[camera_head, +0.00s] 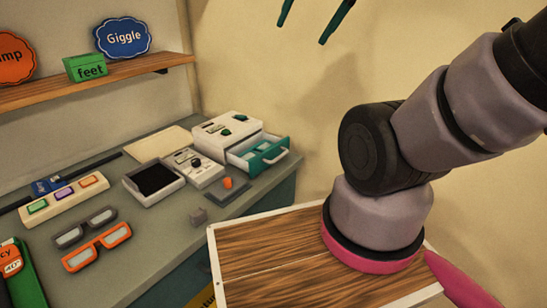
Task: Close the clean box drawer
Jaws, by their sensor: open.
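The clean box (229,131) is a white unit on the grey counter near the back wall. Light-coloured items lie inside the drawer. My gripper (306,24) shows only as two teal fingers at the top edge, spread apart with nothing between them. It is above and well away from the drawer. The rest of the gripper is cut off by the frame.
An orange knob piece (228,183) lies in front. Glasses (97,246) and a button strip (63,203) are further left. A shelf (95,83) holds signs. A wood-topped surface (262,266) is at front.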

